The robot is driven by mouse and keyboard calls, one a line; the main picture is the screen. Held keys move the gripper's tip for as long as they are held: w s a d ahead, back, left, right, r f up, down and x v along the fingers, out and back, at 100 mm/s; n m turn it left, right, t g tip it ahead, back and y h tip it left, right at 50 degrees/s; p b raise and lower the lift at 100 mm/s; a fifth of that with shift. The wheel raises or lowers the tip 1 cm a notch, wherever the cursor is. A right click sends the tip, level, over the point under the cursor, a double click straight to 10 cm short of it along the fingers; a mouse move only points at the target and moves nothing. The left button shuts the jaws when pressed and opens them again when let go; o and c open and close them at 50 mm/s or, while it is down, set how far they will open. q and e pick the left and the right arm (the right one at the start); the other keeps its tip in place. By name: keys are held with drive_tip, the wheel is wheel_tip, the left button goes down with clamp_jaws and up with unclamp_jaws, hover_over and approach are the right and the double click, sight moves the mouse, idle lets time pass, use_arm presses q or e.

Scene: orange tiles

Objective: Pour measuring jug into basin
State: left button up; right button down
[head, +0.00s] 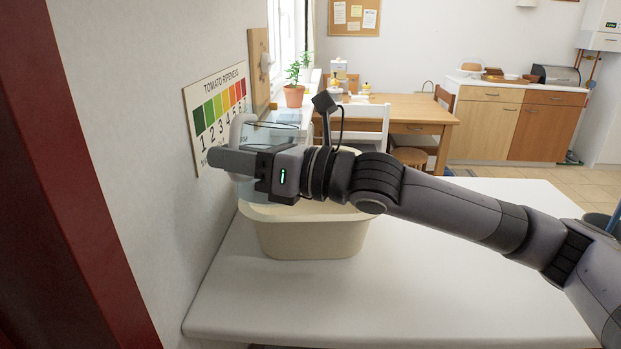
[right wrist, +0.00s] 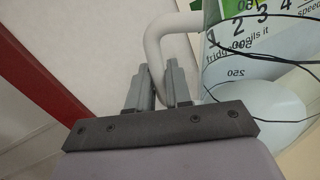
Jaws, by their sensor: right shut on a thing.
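The measuring jug (head: 276,133) is clear, with a pale handle (head: 237,129). My right gripper (head: 228,160) is shut on the handle and holds the jug above the near-left part of the basin. In the right wrist view the fingers (right wrist: 158,90) close around the white handle (right wrist: 166,44), and the see-through jug body (right wrist: 250,75) with printed marks is to the right. The cream basin (head: 310,238) stands on the white table. My gripper and forearm hide part of the jug and basin rim, so the jug's tilt and contents are unclear. My left gripper is not in view.
The white table (head: 420,290) is clear in front and to the right of the basin. A wall with a tomato ripeness chart (head: 215,110) is close on the left. A potted plant (head: 294,93), white chair (head: 365,125) and wooden table (head: 415,108) are behind.

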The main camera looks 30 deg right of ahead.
sight(263, 113)
drive_tip(key=shift+w+d+r+m, duration=0.2)
drive_tip(key=shift+d+r+m, duration=0.05)
drive_tip(key=shift+r+m, duration=0.25)
drive_tip(key=shift+w+d+r+m+b, duration=0.1)
drive_tip(key=shift+w+d+m+b, duration=0.2)
drive_tip(key=shift+d+m+b, duration=0.35)
drive_tip(key=shift+w+r+m+t+b, duration=0.15)
drive_tip(key=shift+m+t+b, duration=0.15)
drive_tip(key=shift+m+b, duration=0.1)
drive_tip(key=shift+w+d+r+m, duration=0.45)
drive_tip(key=shift+d+m, duration=0.25)
drive_tip(key=shift+m, duration=0.05)
drive_tip(key=shift+w+d+r+m+t+b, duration=0.3)
drive_tip(key=shift+d+m+t, duration=0.1)
drive_tip(key=shift+m, duration=0.4)
drive_tip(key=shift+w+d+r+m+p, duration=0.25)
drive_tip(key=shift+d+r+m+p, duration=0.15)
drive_tip(key=shift+m, duration=0.6)
drive_tip(key=shift+w+d+r+m+t+h+p, duration=0.3)
drive_tip(key=shift+d+m+t+p, duration=0.15)
drive_tip(key=shift+m, duration=0.35)
drive_tip(key=shift+w+d+r+m+p, duration=0.15)
drive_tip(key=shift+d+m+p, duration=0.05)
drive_tip(key=shift+m+p, duration=0.35)
drive_tip(key=shift+f+b, duration=0.2)
drive_tip(key=shift+b, duration=0.1)
